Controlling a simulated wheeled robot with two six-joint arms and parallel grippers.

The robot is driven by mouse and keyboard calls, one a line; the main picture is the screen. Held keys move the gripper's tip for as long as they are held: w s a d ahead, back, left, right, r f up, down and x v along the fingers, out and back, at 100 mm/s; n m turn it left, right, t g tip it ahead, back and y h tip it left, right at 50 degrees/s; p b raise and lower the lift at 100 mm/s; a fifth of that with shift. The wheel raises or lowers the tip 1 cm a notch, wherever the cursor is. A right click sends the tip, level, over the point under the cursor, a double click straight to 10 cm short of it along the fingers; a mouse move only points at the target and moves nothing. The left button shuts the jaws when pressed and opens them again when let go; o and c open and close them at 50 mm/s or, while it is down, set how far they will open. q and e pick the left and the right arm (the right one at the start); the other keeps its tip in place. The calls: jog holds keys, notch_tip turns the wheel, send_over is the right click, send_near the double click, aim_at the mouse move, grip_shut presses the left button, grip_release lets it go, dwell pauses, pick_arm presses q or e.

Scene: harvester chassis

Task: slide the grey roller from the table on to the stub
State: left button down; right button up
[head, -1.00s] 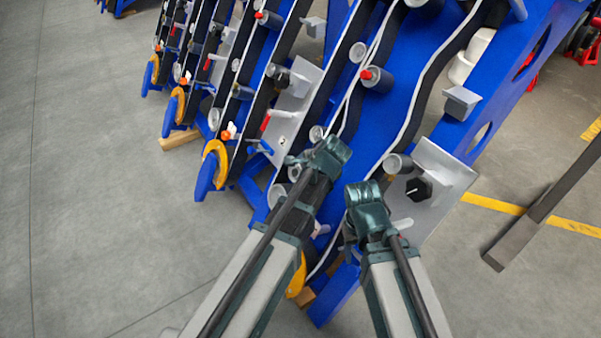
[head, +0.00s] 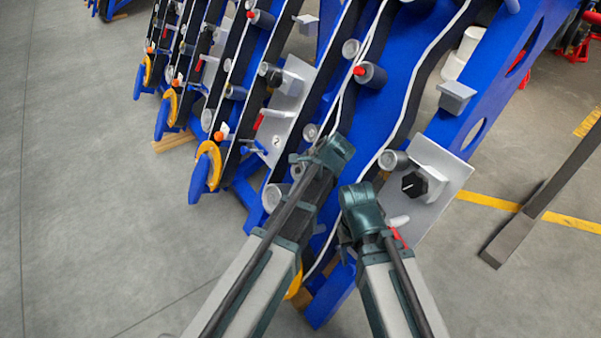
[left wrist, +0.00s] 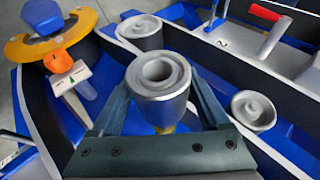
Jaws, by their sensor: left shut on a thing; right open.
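The grey roller (left wrist: 160,75), a short cylinder with a hollow end, is held between the two fingers of my left gripper (left wrist: 165,88) in the left wrist view. Its open end faces the camera. A small yellow patch shows just below it. In the head view a grey end (head: 297,170) beside my left wrist seems to be this roller; the left fingers are mostly hidden there. My right gripper (head: 346,236) is open, low in the middle of the head view, partly covered by its own arm. I cannot single out the stub or see a table.
Similar grey rollers sit on both sides of the held one in the left wrist view (left wrist: 140,30) (left wrist: 253,110). Blue chassis walls with dark belts (head: 400,75) surround my grippers. A plate with a black knob (head: 440,180) stands at right. Open floor (head: 100,180) lies left.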

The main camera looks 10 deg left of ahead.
pick_arm(q)
jog(key=shift+w+d+f+b, duration=0.65)
jog(key=shift+w+d+f, duration=0.05)
jog(key=shift+w+d, duration=0.2)
pick_arm(e)
jog(key=shift+f, duration=0.75)
pick_arm(q)
grip_release()
jog(key=s+a+r+p, duration=0.6)
jog(key=s+a, duration=0.1)
jog(key=s, duration=0.1)
jog(key=s+a+r+m+y+p, duration=0.1)
jog(key=a+r+m+p, duration=0.1)
jog(key=r+p, duration=0.6)
jog(key=s+a+r+m+y+p, duration=0.1)
jog(key=a+r+m+y+p, duration=0.1)
jog(key=r+m+p, duration=0.3)
notch_tip(320, 180, up, 7)
jog(key=p, duration=0.3)
jog(key=shift+s+a+y, duration=0.2)
jog(key=shift+a+y, duration=0.1)
pick_arm(e)
notch_tip(320, 180, up, 22)
jog(key=shift+r, duration=0.25)
